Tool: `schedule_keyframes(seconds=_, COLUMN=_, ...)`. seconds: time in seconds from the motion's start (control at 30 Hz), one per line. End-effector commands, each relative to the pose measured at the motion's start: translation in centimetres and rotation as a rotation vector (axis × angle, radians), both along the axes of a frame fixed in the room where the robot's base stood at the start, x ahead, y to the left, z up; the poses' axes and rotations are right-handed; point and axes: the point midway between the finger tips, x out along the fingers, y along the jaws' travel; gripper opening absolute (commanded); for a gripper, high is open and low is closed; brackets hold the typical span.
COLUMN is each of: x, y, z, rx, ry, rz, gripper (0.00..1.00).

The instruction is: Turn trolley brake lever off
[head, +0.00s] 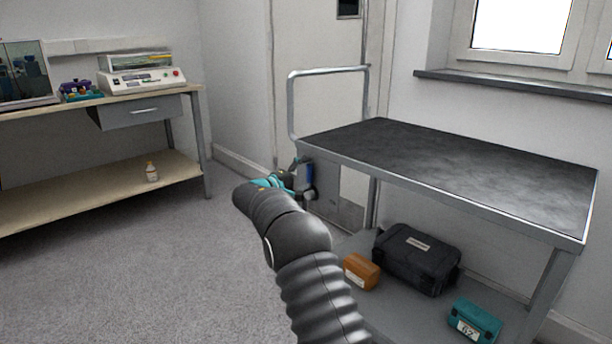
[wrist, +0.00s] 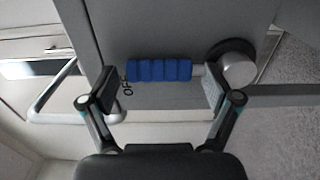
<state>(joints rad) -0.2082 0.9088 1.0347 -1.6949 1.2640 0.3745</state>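The trolley (head: 460,205) stands at the right of the head view, with a dark top and a tubular push handle (head: 328,71). Its brake lever has a blue ribbed grip, which lies across the middle of the wrist view (wrist: 160,70). A round grey hub (wrist: 238,66) sits at the grip's right end. Black lettering, seemingly "OFF" (wrist: 127,85), shows just left of the grip. My gripper (wrist: 160,92) is open, with one finger beyond each end of the grip; I cannot tell whether either touches. In the head view, my arm partly hides the gripper beside the trolley's near-left corner.
The trolley's lower shelf holds a black case (head: 418,258), an orange box (head: 361,271) and a teal box (head: 474,321). A workbench (head: 60,108) with instruments stands at the left. The floor (head: 150,275) between is clear.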

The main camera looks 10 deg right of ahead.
Motion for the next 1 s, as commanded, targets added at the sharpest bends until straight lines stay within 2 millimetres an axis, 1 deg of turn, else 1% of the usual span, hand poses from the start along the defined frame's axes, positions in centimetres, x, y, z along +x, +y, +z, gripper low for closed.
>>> schedule_keyframes(seconds=0.17, x=-0.1, y=0.1, z=0.0, rx=0.001, ry=-0.002, rz=0.0, gripper=0.88)
schedule_keyframes(seconds=0.27, x=-0.4, y=0.8, z=0.1, rx=0.001, ry=-0.002, rz=0.001, gripper=0.88)
schedule_keyframes(seconds=0.37, x=-1.1, y=2.1, z=0.1, rx=0.002, ry=-0.001, rz=0.003, gripper=0.88)
schedule_keyframes(seconds=0.7, x=-4.5, y=7.7, z=0.0, rx=0.0, ry=0.0, rz=0.003, gripper=0.88)
schedule_keyframes(seconds=0.9, x=-5.7, y=9.7, z=0.0, rx=0.001, ry=0.0, rz=0.001, gripper=0.88)
schedule_keyframes(seconds=1.0, x=-6.0, y=10.1, z=0.0, rx=0.0, ry=-0.001, rz=-0.001, gripper=0.88)
